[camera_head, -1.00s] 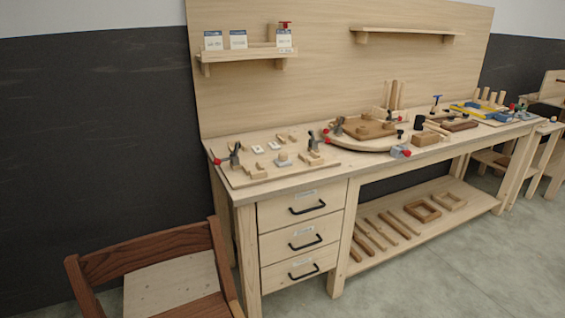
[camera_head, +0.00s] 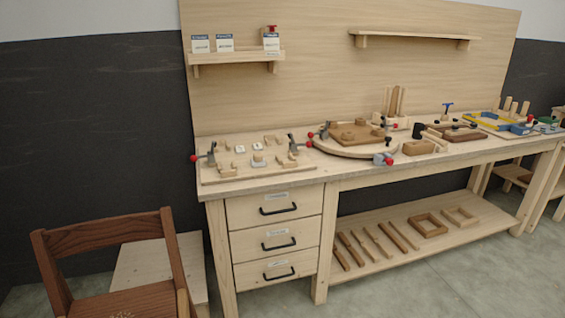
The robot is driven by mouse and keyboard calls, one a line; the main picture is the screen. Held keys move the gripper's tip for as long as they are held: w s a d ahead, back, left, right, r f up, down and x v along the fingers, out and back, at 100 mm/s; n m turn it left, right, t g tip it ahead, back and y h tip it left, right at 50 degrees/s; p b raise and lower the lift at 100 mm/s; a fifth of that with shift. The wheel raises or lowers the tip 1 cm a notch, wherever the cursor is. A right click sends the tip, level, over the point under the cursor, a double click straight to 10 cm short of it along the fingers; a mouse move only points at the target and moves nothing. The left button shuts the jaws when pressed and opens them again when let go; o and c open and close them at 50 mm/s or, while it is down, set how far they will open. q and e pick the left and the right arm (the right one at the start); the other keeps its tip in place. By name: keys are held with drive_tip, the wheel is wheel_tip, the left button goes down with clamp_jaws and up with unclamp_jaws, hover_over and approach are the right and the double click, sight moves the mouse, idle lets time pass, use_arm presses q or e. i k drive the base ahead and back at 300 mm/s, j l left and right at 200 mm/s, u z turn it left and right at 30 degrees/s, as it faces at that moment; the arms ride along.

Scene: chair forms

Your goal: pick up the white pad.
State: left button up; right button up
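Small white pieces lie on the left part of the workbench, on a thin wooden board (camera_head: 222,178). One flat white piece (camera_head: 240,149) lies near the board's middle, and a second flat white piece (camera_head: 257,147) lies just right of it. A pale grey-white block (camera_head: 259,164) with a wooden piece on top sits in front of them. They are too small to tell which is the white pad. Neither of my grippers is in view.
Red-knobbed clamps (camera_head: 210,156) stand at the board's edges. A round wooden form (camera_head: 345,150) lies to the right. The workbench (camera_head: 330,172) has drawers (camera_head: 277,207) and a lower shelf (camera_head: 350,225). A brown chair (camera_head: 105,235) stands at front left. Grey floor (camera_head: 440,280) is open in front.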

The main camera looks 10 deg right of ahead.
sight(258, 161)
drive_tip(key=i+l+u, duration=0.1)
drive_tip(key=l, duration=0.35)
drive_tip(key=i+l+u, duration=0.1)
drive_tip(key=l, duration=0.35)
drive_tip(key=i+l, duration=0.15)
drive_tip(key=l, duration=0.3)
drive_tip(key=i+l+u, duration=0.15)
drive_tip(key=l, duration=0.35)
